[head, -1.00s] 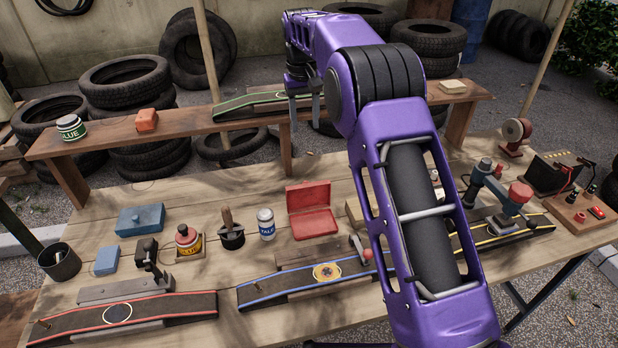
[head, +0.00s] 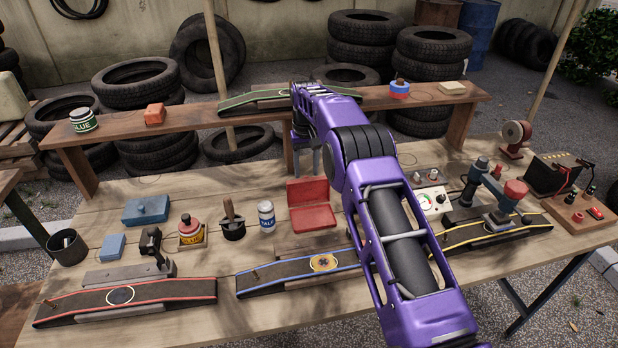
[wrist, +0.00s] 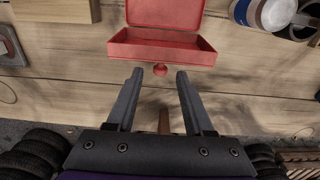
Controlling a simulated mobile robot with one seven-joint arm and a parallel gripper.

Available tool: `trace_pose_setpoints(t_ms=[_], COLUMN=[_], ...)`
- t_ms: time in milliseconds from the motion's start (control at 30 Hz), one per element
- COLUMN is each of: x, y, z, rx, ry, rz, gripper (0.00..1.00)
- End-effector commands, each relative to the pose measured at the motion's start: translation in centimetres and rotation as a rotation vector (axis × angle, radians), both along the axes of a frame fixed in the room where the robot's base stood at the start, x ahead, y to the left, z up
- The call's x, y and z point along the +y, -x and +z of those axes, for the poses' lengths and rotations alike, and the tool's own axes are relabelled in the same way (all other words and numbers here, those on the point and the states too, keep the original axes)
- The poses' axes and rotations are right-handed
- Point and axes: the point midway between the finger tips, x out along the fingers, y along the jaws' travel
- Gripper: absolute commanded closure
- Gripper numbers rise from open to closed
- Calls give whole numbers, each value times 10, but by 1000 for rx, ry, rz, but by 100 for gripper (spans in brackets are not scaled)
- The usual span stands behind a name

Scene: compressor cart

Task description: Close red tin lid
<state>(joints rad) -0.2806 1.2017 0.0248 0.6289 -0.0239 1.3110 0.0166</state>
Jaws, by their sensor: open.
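The red tin stands open on the workbench, its shallow base (head: 313,218) towards me and its lid (head: 307,191) raised at the back. In the wrist view the base (wrist: 165,13) is at the top edge and the lid (wrist: 160,46) below it, with a small round red knob (wrist: 160,69) on the lid's near side. My gripper (head: 307,160) is behind the lid in the head view. In the wrist view its two fingers (wrist: 157,76) are apart and empty, pointing towards the lid with the knob between their tips. I cannot tell whether they touch.
A talc can (head: 266,217) and a brush in a dark pot (head: 231,221) stand left of the tin. A blue-edged ramp (head: 290,275) lies in front. A gauge box (head: 432,202) is to the right. The raised shelf (head: 270,110) runs behind my gripper.

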Motion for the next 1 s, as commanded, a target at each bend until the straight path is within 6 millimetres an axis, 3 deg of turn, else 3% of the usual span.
trace_pose_setpoints(t_ms=[133, 467, 767, 1000], x=[2, 3, 3, 3], y=[-1, -2, -2, -2], z=[-15, -17, -17, -17], rx=[0, 0, 0, 0], ry=[0, 0, 0, 0], rz=[1, 1, 1, 1], gripper=[48, 48, 98, 100])
